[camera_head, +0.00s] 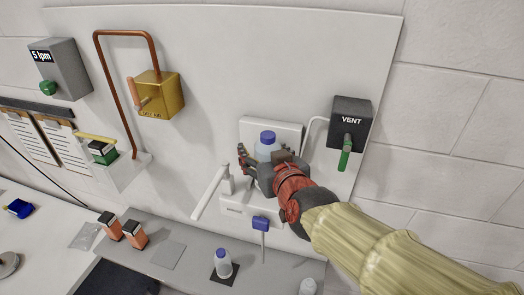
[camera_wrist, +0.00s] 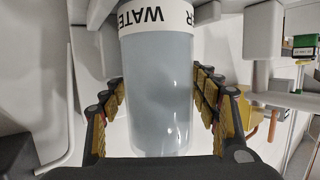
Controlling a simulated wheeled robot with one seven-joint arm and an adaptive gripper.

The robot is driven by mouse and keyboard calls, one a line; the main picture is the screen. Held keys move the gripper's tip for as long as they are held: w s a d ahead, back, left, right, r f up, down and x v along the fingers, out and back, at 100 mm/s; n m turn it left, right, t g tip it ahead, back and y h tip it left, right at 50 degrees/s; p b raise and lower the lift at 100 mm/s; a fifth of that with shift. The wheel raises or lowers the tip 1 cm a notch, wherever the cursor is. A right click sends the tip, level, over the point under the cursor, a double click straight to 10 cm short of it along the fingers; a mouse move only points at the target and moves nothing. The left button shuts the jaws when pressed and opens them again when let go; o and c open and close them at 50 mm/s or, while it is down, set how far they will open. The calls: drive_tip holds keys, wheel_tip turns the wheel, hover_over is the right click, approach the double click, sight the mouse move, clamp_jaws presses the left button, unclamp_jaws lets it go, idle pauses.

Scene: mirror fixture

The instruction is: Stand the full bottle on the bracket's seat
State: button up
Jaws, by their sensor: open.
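A blue-capped bottle (camera_head: 267,146) is upright at the white wall bracket (camera_head: 285,128) in the head view. In the wrist view the bottle (camera_wrist: 158,90) has a white band reading WATER and a grey-blue body. My gripper (camera_head: 262,166) is around it, its fingers on both sides. In the wrist view the gripper (camera_wrist: 161,100) is open, with narrow gaps between pads and bottle. My gripper hides the bottle's lower part in the head view, so I cannot tell whether its base rests on the seat.
A white lever (camera_head: 211,190) projects left of the bracket, and a blue tag (camera_head: 261,223) hangs below. Another capped bottle (camera_head: 222,264) stands on a black pad on the shelf. The VENT box (camera_head: 350,122) with its green handle is close right of my gripper.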

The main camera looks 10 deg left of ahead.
drive_tip(key=shift+s+d+r+p, duration=0.1)
drive_tip(key=shift+s+r+p, duration=0.15)
drive_tip(key=shift+r, duration=0.25)
drive_tip(key=p+v, duration=0.4)
drive_tip(key=v, duration=0.7)
drive_tip(key=shift+s+p, duration=0.2)
drive_tip(key=shift+p, duration=0.1)
drive_tip(key=shift+d+f, duration=0.15)
drive_tip(key=shift+d, duration=0.1)
drive_tip(key=s+d+f+m+g+h, duration=0.2)
drive_tip(key=s+d+f, duration=0.1)
drive_tip(key=d, duration=0.5)
drive_tip(key=s+d+f+m+g+h, duration=0.2)
drive_tip(key=s+d, duration=0.3)
drive_tip(key=d, duration=0.3)
drive_tip(key=s+d+f+m+g+h, duration=0.2)
drive_tip(key=s+d+f+g+h, duration=0.1)
drive_tip(key=d, duration=0.5)
drive_tip(key=shift+s+d+f, duration=0.4)
drive_tip(key=shift+s+f, duration=0.05)
drive_tip(key=shift+f, duration=0.45)
drive_tip(key=shift+f, duration=0.1)
